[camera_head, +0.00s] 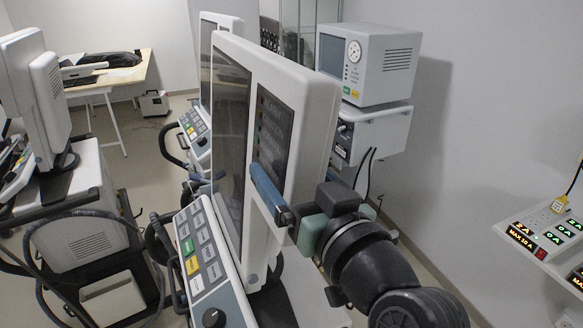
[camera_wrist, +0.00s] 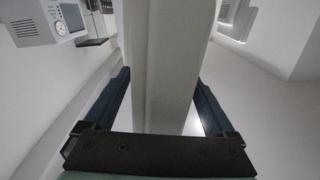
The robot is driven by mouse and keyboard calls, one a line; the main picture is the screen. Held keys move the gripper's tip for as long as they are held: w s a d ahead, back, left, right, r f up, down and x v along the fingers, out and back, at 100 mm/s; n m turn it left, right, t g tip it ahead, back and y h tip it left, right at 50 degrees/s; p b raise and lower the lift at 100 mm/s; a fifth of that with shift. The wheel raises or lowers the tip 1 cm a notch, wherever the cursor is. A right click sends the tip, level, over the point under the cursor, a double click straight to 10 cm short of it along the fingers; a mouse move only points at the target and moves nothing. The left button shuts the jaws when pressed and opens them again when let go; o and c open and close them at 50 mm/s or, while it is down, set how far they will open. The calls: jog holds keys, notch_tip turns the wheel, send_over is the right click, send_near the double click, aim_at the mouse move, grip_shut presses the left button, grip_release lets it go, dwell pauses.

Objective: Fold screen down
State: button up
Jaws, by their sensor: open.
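The screen (camera_head: 316,120) is a large white-framed monitor with a dark display. It stands close to upright above a grey keypad panel (camera_head: 202,250) with green and yellow keys. In the head view, my gripper (camera_head: 270,192) reaches in from the lower right, with one blue finger along the screen's front side. The other finger is hidden behind the screen. In the wrist view, the screen's pale edge (camera_wrist: 166,60) runs between the two blue fingers of my gripper (camera_wrist: 163,90). The fingers are apart on either side of it, and a gap shows at the right finger.
Another ventilator's screen (camera_head: 207,55) stands just behind. A grey monitor unit (camera_head: 368,62) is mounted at the right wall. A white cart with a screen (camera_head: 72,215) stands left, with dark hoses between. A lit power panel (camera_head: 545,232) is at far right. A wooden table (camera_head: 105,75) stands at the back.

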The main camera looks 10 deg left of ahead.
grip_shut()
dwell(0.5)
